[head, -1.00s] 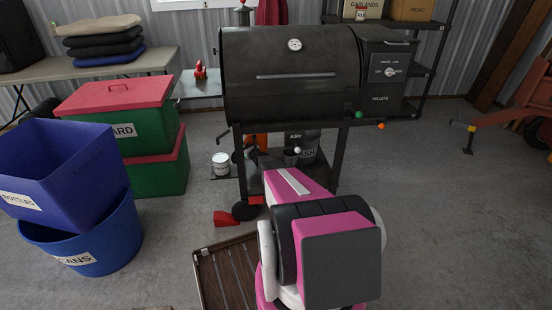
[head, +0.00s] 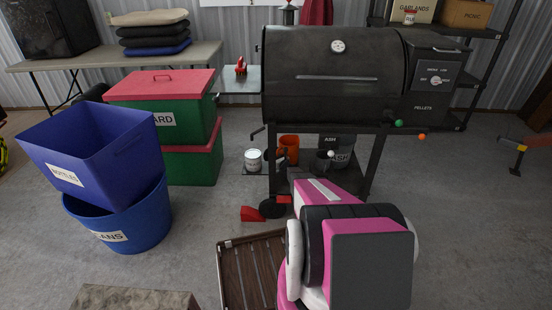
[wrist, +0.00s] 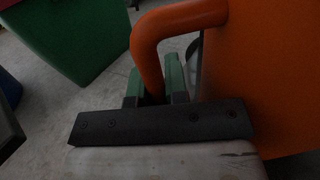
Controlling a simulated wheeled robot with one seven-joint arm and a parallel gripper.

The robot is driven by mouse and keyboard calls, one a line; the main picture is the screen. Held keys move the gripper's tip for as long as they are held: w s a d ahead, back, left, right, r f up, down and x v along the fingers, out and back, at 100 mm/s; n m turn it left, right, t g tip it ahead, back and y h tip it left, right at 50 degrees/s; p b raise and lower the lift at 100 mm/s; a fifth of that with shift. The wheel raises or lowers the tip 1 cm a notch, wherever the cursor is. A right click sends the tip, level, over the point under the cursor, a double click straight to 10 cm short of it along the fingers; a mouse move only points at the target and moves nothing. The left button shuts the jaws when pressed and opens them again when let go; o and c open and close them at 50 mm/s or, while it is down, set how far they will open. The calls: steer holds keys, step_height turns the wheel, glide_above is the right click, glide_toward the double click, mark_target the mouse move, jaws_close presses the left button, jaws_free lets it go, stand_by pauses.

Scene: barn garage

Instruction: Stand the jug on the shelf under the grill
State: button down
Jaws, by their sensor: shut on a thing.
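The orange jug fills the right of the wrist view (wrist: 262,75), its thick handle curving to the left. My gripper (wrist: 160,88) has its green fingers around the lower part of the handle and is shut on it. In the head view an orange body that looks like the jug (head: 289,144) shows under the black grill (head: 330,85), behind its left legs. The low shelf (head: 256,171) runs beneath the grill. My arm hides much of that area in the head view. I cannot tell whether the jug's base touches the shelf.
A red wedge (head: 252,214) lies by the grill's wheel. Green bins (head: 190,165) and blue tubs (head: 118,225) stand left. A brown slatted panel (head: 240,270) lies in front.

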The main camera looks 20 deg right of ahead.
steer(key=shift+f, duration=0.2)
steer(key=c, duration=1.6)
jaws_free()
steer(key=shift+f, duration=0.1)
steer(key=o, duration=0.5)
steer(key=shift+c, duration=0.2)
steer(key=shift+s+r, duration=0.15)
steer(key=shift+r, duration=0.05)
steer(key=v, duration=1.1)
steer(key=shift+r, duration=0.1)
steer(key=shift+s+d, duration=0.15)
steer(key=shift+s, duration=0.2)
